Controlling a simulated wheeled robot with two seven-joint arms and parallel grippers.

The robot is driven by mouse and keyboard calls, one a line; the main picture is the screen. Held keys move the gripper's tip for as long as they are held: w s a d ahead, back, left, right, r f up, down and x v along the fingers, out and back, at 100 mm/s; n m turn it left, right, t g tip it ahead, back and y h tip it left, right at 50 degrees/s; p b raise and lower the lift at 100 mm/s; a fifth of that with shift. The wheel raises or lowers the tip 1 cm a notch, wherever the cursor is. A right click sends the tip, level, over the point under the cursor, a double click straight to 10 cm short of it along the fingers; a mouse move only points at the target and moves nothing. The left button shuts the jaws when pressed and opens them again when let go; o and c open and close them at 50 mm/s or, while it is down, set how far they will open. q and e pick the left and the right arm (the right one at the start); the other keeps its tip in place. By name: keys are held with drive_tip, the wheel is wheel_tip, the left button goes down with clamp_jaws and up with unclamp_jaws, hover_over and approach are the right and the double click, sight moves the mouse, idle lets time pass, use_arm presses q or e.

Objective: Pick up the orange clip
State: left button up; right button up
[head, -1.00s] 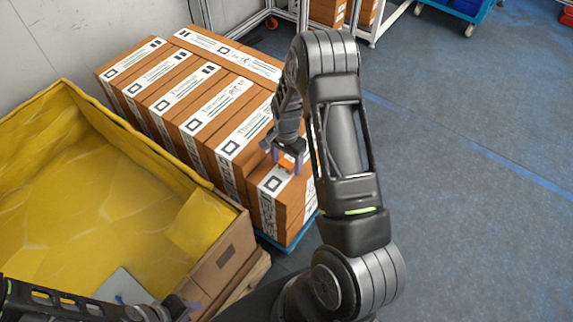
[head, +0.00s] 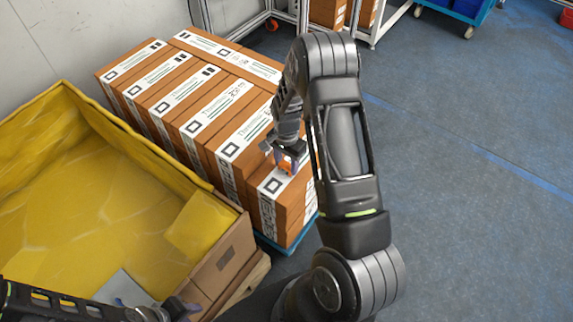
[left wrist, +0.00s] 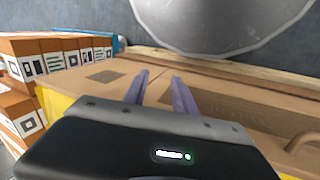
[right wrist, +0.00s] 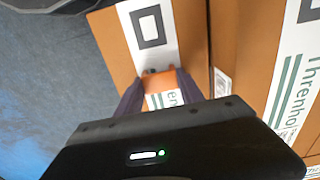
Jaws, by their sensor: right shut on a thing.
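The orange clip (right wrist: 157,82) is between the two fingers of my right gripper (right wrist: 156,88), which is shut on it. The right wrist view shows it over a brown carton's white label; I cannot tell whether it still touches the carton. In the head view the clip (head: 285,167) is a small orange patch under my right gripper (head: 288,160), above the nearest carton. My left gripper (left wrist: 160,88) is open and empty, its fingers apart, near the edge of the large yellow-lined box. In the head view it is low in the picture.
Several brown cartons (head: 200,143) with white labels stand in rows on a blue base at the wall. The large yellow-lined box (head: 80,190) stands at the left on a wooden pallet. Blue-grey floor (head: 470,230) at the right is clear. A wheeled rack is at the back.

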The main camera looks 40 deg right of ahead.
sight(287, 165)
wheel_tip(287, 165, up, 10)
idle(0.4)
idle(1.2)
drive_tip(key=w+a+r+n, duration=0.2)
drive_tip(key=a+r+n, duration=0.5)
drive_tip(key=a, duration=0.3)
drive_tip(key=w+a+r+n, duration=0.3)
drive_tip(key=a+r+n, duration=0.4)
drive_tip(key=a, duration=0.3)
drive_tip(key=shift+w+n, duration=0.15)
drive_tip(key=shift+n, duration=0.25)
